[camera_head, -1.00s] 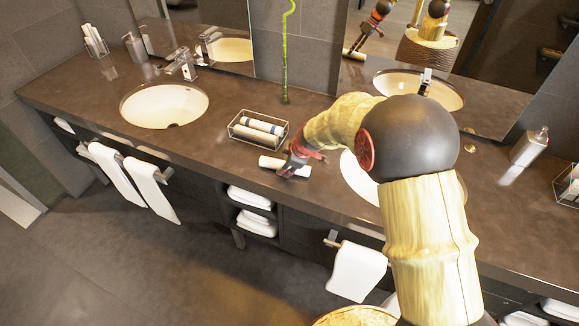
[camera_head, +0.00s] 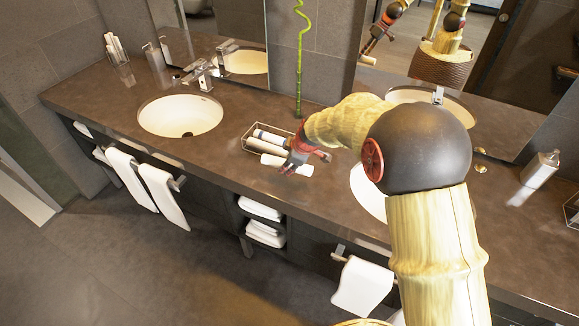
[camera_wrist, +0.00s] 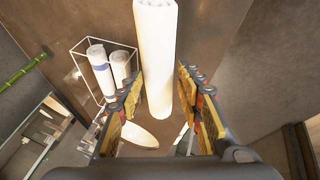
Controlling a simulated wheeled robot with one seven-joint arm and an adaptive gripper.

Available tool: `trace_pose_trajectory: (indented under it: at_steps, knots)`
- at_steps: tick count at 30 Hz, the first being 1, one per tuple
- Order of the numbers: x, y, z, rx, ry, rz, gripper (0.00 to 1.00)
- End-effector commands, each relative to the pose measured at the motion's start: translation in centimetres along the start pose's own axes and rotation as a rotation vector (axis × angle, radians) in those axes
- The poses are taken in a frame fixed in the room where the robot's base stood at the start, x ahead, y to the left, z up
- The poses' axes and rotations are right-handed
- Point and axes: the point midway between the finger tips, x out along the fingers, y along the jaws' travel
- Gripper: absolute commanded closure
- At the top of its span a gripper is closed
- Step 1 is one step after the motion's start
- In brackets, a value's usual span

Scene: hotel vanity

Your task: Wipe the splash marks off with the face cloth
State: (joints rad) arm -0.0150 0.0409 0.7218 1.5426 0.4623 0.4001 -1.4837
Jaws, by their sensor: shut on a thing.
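My gripper (camera_wrist: 160,103) is shut on a rolled white face cloth (camera_wrist: 155,55), which sits lengthwise between the fingers in the wrist view. In the head view my gripper (camera_head: 291,167) is over the dark counter (camera_head: 215,160), in front of a wire basket. The cloth's white end (camera_head: 273,161) shows to the left of the fingers, and the other end to the right. The cloth looks close above the counter, but I cannot tell the exact gap. I cannot make out splash marks clearly in either view.
The wire basket (camera_head: 246,143) holds rolled towels just behind the cloth. A left basin (camera_head: 180,115) and a right basin (camera_head: 366,190), partly behind my arm, are set in the counter. A green bamboo stalk (camera_head: 299,80) stands at the back. A dispenser (camera_head: 541,168) stands right.

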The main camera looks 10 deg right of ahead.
Motion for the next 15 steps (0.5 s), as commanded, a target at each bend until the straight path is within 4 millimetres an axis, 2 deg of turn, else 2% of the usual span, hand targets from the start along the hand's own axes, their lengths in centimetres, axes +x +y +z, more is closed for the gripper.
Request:
trace_pose_trajectory:
  at_steps: [6,15]
  knots:
    - [-1.38,0.66,-0.97,0.001,-0.001,0.0,0.91]
    - [-1.43,0.7,-1.04,0.002,-0.001,0.0,0.91]
